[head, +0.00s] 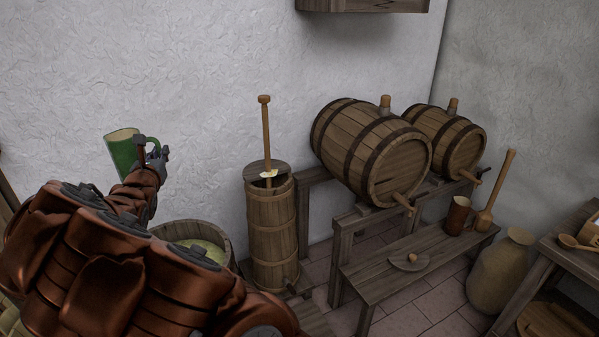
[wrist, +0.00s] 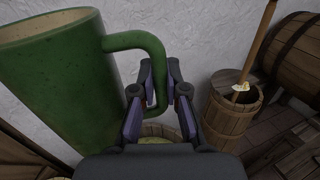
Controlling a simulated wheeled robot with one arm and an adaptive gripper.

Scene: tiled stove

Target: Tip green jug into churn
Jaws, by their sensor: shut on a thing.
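The green jug (head: 121,152) is held up in the air at the left of the head view, upright or nearly so. It fills the left of the wrist view (wrist: 55,80). My gripper (head: 160,155) is shut on the jug's handle; its fingers show around the handle in the wrist view (wrist: 160,100). The churn also shows at right in the wrist view (wrist: 228,123).
A wooden tub (head: 222,229) with pale green contents stands left of the churn, partly behind my arm. Two barrels (head: 375,150) lie on a stand to the right. A low bench (head: 375,280) carries a brown cup (head: 458,214).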

